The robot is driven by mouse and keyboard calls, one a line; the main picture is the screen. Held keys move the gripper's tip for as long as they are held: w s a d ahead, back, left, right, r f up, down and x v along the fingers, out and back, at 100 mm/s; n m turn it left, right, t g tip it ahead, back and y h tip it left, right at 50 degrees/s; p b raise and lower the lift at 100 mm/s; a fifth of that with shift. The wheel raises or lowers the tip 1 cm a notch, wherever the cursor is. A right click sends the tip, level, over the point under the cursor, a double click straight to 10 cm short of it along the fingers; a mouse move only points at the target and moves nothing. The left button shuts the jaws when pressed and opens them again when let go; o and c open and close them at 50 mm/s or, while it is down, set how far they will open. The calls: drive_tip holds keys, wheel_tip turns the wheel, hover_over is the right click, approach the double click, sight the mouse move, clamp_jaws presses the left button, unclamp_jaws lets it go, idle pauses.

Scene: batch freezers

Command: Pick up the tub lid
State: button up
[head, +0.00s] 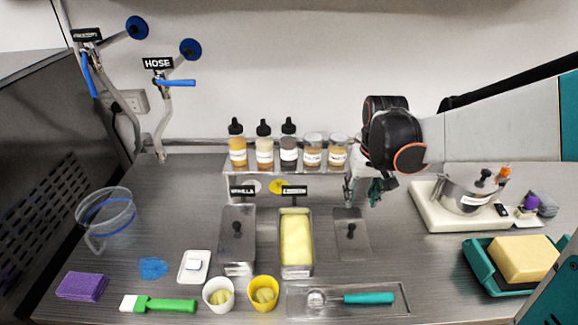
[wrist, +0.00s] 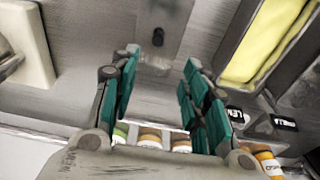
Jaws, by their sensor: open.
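The tub lid (head: 345,248) is a flat, clear-grey rectangle with a black knob. It lies on the steel counter just right of the open tub (head: 283,258), which holds a pale yellow mass. Another tub (head: 236,258) to its left has a similar lid on, with a black knob. My gripper (head: 362,190) is above the counter, behind the lid and apart from it. In the wrist view the open teal-padded fingers (wrist: 163,82) have nothing between them. The lid (wrist: 172,14) and its knob (wrist: 158,37) show beyond the fingertips, at the top centre.
A raised shelf (head: 258,186) with several bottles and jars stands behind the tubs, close to my gripper's left.

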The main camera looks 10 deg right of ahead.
sight(352, 226)
drive_tip(key=f+b, duration=0.1)
drive_tip(key=f, duration=0.4)
drive_tip(key=w+f+b, duration=0.1)
drive_tip(key=f+b, duration=0.1)
drive_tip(key=f, duration=0.3)
drive_tip(key=w+f+b, duration=0.1)
drive_tip(key=f+b, duration=0.1)
drive_tip(key=f, duration=0.2)
drive_tip(key=shift+w+d+f, duration=0.15)
drive_tip(key=shift+d+f, duration=0.25)
drive_tip(key=shift+r, duration=0.1)
clamp_jaws()
